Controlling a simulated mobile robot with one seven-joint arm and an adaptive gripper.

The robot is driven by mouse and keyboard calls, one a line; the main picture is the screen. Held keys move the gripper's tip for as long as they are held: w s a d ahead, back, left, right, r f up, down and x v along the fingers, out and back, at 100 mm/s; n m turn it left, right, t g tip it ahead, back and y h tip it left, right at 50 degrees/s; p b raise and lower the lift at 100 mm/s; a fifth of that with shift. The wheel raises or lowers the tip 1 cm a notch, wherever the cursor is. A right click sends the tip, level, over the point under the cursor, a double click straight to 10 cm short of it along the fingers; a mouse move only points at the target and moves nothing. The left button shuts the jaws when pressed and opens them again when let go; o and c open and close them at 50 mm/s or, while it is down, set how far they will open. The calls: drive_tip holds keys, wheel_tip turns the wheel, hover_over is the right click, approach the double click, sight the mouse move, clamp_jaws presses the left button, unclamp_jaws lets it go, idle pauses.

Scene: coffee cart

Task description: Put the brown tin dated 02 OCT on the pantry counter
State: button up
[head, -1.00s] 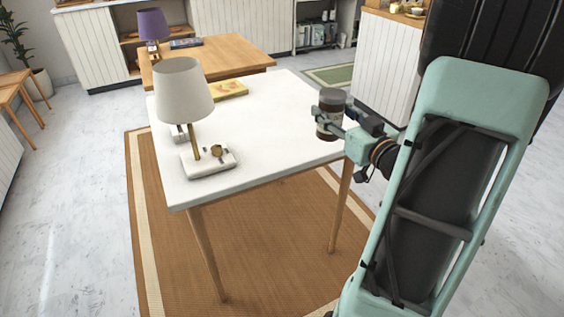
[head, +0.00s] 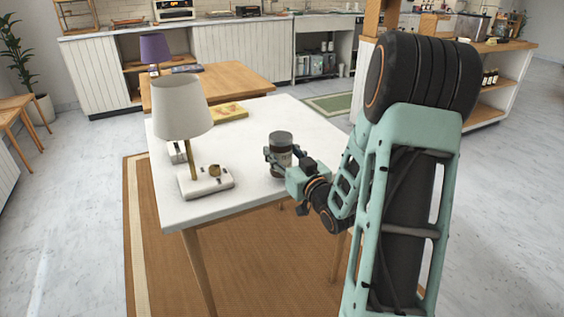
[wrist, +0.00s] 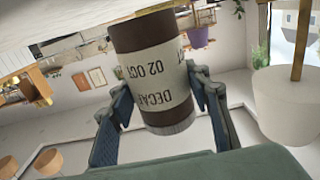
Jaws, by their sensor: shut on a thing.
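A brown tin (head: 281,149) with a pale label is in my gripper (head: 280,160), over the right part of the white table. In the wrist view the tin (wrist: 150,45) appears upside down, and its label reads DECAF and 02 OCT. The two fingers of my gripper (wrist: 163,96) press on opposite sides of it. I cannot tell from the head view whether its base touches the tabletop. Which surface is the pantry counter is not marked; a long white counter (head: 215,52) runs along the back wall.
The white table (head: 240,150) bears a lamp (head: 183,110) and a yellow book (head: 230,112). A wooden table (head: 215,82) with a purple lamp (head: 154,50) stands behind it. A wood-topped shelf unit (head: 497,90) is at the right. Open floor lies right of the table.

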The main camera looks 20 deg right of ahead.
drive_tip(key=shift+d+f, duration=0.1)
drive_tip(key=shift+f, duration=0.95)
drive_tip(key=shift+f+b, duration=0.25)
drive_tip(key=shift+b, duration=0.2)
drive_tip(key=o, duration=1.4)
drive_tip(key=shift+s, duration=0.1)
drive_tip(key=shift+o, duration=0.2)
drive_tip(key=shift+r, duration=0.1)
